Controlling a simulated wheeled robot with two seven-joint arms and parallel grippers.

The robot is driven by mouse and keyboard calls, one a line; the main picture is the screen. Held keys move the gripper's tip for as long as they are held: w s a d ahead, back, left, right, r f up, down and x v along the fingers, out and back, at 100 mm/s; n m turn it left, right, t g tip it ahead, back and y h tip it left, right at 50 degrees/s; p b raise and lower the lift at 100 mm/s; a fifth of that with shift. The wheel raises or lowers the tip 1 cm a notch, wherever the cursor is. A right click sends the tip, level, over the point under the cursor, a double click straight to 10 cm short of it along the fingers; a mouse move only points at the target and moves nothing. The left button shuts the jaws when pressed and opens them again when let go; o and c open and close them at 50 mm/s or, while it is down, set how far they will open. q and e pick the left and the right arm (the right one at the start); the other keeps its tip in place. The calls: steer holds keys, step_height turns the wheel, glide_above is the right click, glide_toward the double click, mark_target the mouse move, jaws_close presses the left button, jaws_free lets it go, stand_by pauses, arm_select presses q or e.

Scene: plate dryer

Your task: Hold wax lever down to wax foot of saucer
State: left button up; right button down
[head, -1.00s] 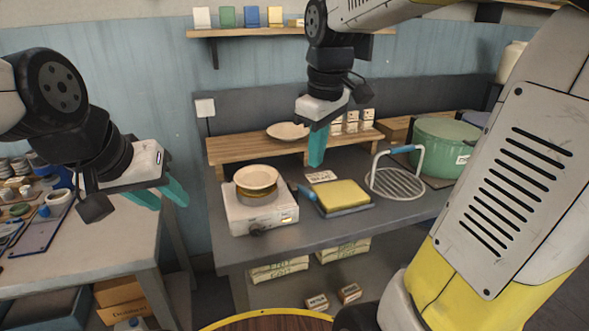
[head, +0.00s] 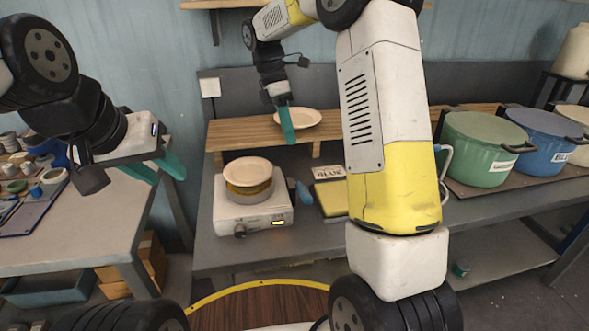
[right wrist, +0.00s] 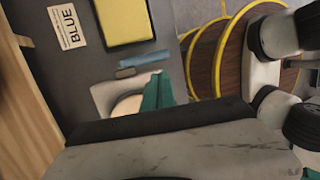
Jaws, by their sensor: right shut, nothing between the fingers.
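A pale saucer (head: 248,171) rests on top of a round yellow-and-grey pan (head: 250,193) on a white waxing unit (head: 226,214). A blue handle (head: 303,193) stands at the unit's right side, apparently the wax lever. The handle also shows in the right wrist view (right wrist: 146,58), near a small grey piece. I cannot tell how it joins the unit. My right gripper (head: 287,138) is shut and empty, above and behind the unit. The saucer is partly hidden behind its fingers in the right wrist view (right wrist: 128,105). My left gripper (head: 160,172) is open and empty, left of the unit.
A yellow pad (head: 331,197) and a BLUE label card (head: 328,172) lie right of the unit. Another plate (head: 297,118) sits on the wooden shelf (head: 240,133). Green (head: 480,150) and blue (head: 545,138) pots stand at right. My right arm hides the bench's middle.

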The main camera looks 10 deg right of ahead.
mark_target(304, 196)
steer(key=x, duration=1.4)
steer(key=shift+s, duration=0.1)
steer(key=shift+s+f+t, duration=0.45)
steer(key=shift+f+t, duration=0.15)
steer(key=shift+t, duration=0.15)
steer(key=shift+s+f+t, duration=0.45)
steer(key=shift+f+t, duration=0.2)
steer(key=shift+t, duration=0.1)
steer(key=shift+s+f, duration=0.25)
steer(key=shift+f, duration=0.8)
steer(key=shift+s+f, duration=0.25)
steer(key=shift+f, duration=0.85)
steer(key=shift+s+f, duration=0.1)
steer(key=shift+f, duration=0.05)
steer(key=shift+s+f, duration=0.1)
